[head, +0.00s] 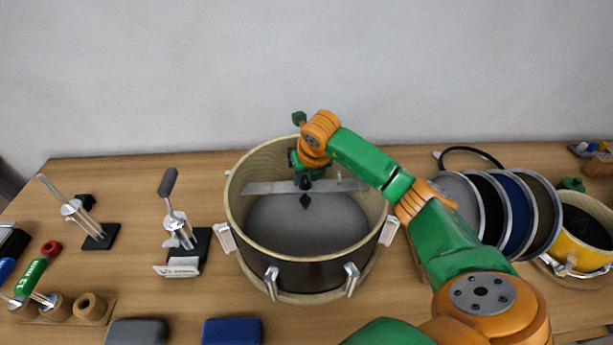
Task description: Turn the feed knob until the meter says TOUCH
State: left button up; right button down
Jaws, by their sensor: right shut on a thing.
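A drum (318,272) with a wooden rim and dark shell stands at the middle of the table. A flat metal bar (262,188) spans its opening, and a small dark pointed piece (305,201) shows at the bar's middle, above the grey mesh (300,235) inside. My right gripper (305,182) is over the bar's middle, pointing down, shut on a small dark thing there. This appears to be the feed knob, but the gripper mostly hides it. I cannot make out a meter reading. My left gripper is not in view.
Two metal stands, one with an upright lever (169,183) and one with a tilted rod (52,187), are on the left. Round framed pads (516,215) and a yellow drum (580,249) are on the right. A grey pad (137,332) and blue pad (231,332) lie in front.

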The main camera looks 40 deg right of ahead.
jog(key=shift+w, duration=0.1)
dwell(0.3)
jog(key=shift+c, duration=2.3)
grip_release()
jog(key=b+v, duration=0.1)
jog(key=v, duration=0.6)
jog(key=shift+b, duration=0.35)
